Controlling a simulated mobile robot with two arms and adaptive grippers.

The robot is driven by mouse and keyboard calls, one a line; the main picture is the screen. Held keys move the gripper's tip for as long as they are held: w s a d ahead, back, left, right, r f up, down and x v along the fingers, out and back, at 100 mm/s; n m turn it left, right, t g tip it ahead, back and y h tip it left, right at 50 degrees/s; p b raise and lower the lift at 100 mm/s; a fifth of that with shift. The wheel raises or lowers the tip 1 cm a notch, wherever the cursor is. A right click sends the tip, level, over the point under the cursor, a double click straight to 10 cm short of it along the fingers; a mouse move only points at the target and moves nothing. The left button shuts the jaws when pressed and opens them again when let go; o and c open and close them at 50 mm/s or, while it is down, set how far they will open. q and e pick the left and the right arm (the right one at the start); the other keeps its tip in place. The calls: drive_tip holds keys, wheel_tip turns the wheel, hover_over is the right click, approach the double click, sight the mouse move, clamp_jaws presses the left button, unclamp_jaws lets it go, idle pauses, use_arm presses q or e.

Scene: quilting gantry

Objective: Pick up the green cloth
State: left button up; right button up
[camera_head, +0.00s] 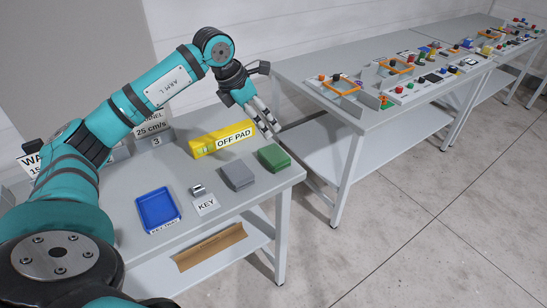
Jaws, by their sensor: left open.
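The green cloth (273,157) is a small folded block lying near the right edge of the near grey table (228,202). My left gripper (268,130) comes in from the upper left and points down. Its fingers are apart and empty, just behind and above the green cloth in the picture. I cannot tell the exact gap between the fingertips and the cloth. My right gripper is not in view.
A grey cloth (237,175) lies just left of the green one. A yellow OFF PAD block (208,143), a KEY label (206,206), a small metal piece (198,189) and a blue tray (140,212) are also on the table. A long bench (375,118) with several parts stands behind.

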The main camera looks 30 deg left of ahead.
use_arm(q)
drive_tip(key=p, duration=0.3)
approach(274, 154)
drive_tip(key=x, duration=0.5)
drive_tip(key=shift+w+d+r, duration=0.15)
drive_tip(key=shift+w, duration=0.1)
drive_tip(key=shift+w+f+p, duration=0.15)
drive_tip(key=shift+f+p, duration=0.25)
drive_tip(key=shift+f, duration=0.15)
drive_tip(key=p+x, duration=0.1)
drive_tip(key=x, duration=0.2)
drive_tip(key=shift+f, duration=0.35)
drive_tip(key=shift+f+y, duration=0.3)
drive_tip(key=c, duration=0.8)
drive_tip(key=shift+o, duration=0.2)
